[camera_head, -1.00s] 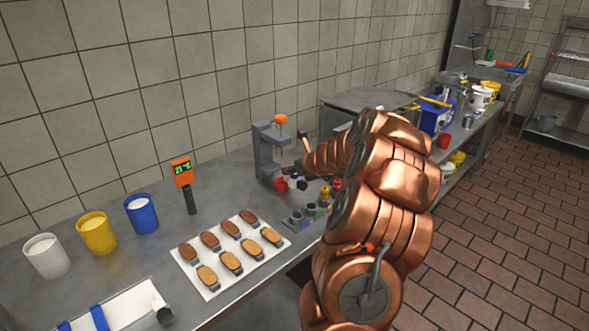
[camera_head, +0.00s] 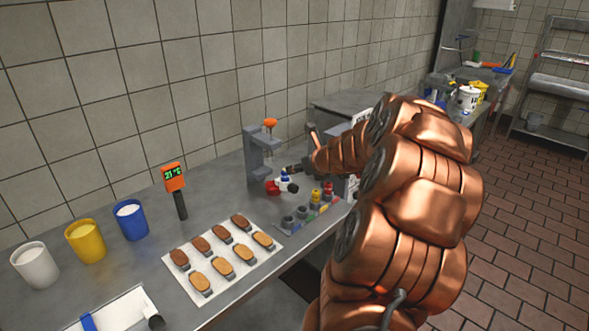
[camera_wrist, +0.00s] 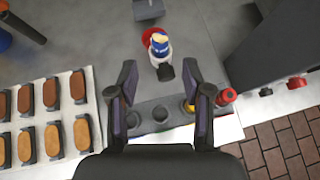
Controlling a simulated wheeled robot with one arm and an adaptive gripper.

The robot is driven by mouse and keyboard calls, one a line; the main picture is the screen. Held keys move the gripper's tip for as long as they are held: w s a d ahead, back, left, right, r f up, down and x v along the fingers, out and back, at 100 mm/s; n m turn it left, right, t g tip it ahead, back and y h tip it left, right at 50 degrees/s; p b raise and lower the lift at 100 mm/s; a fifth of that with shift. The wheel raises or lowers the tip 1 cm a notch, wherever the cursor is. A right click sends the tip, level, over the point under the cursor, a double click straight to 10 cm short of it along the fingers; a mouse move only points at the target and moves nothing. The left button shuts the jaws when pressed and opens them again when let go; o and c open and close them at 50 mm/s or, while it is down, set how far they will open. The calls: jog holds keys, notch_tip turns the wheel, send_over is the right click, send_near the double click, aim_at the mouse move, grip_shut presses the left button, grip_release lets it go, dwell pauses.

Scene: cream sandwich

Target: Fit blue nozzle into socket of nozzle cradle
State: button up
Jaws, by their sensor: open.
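The blue nozzle (camera_wrist: 160,42) stands beyond my fingertips in the wrist view, beside a white piece with a black end (camera_wrist: 164,70) and over a red round part (camera_wrist: 149,37). It also shows small in the head view (camera_head: 285,176); whether it is joined to the white piece I cannot tell. My gripper (camera_wrist: 160,72) is open and empty, its two dark fingers apart. The grey nozzle cradle (camera_wrist: 147,127) lies below, partly hidden by my gripper. It has empty-looking round sockets, a yellow nozzle (camera_wrist: 188,105) and a red nozzle (camera_wrist: 227,97) at its right.
A grey stand with an orange knob (camera_head: 269,123) rises behind the nozzle. A white tray of brown and tan biscuits (camera_head: 178,272) lies left of the cradle. An orange thermometer (camera_head: 174,178) and white, yellow and blue tubs stand further left. A grey machine (camera_wrist: 275,55) is at right.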

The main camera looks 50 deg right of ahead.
jog(key=s+a+r+n+g+y, duration=0.15)
jog(key=a+n+y, duration=0.25)
jog(key=a+n, duration=0.9)
jog(key=s+a+n+g+y, duration=0.1)
jog(key=a+n+g+y, duration=0.3)
jog(key=a, duration=1.7)
jog(key=s+a+f+n+g+h, duration=0.1)
jog(key=s+a+f+n+g, duration=0.25)
jog(key=s+a+n, duration=0.9)
jog(key=s+d+n+g+h, duration=0.2)
jog(key=s+n, duration=0.2)
jog(key=s, duration=0.3)
jog(key=s+d+f+n+g+h, duration=0.1)
jog(key=s+d+n+h, duration=0.1)
jog(key=s+n, duration=0.3)
jog(key=s, duration=0.3)
jog(key=shift+s+d+f+g, duration=0.2)
jog(key=shift+s+d+g, duration=0.05)
jog(key=shift+d+g, duration=0.15)
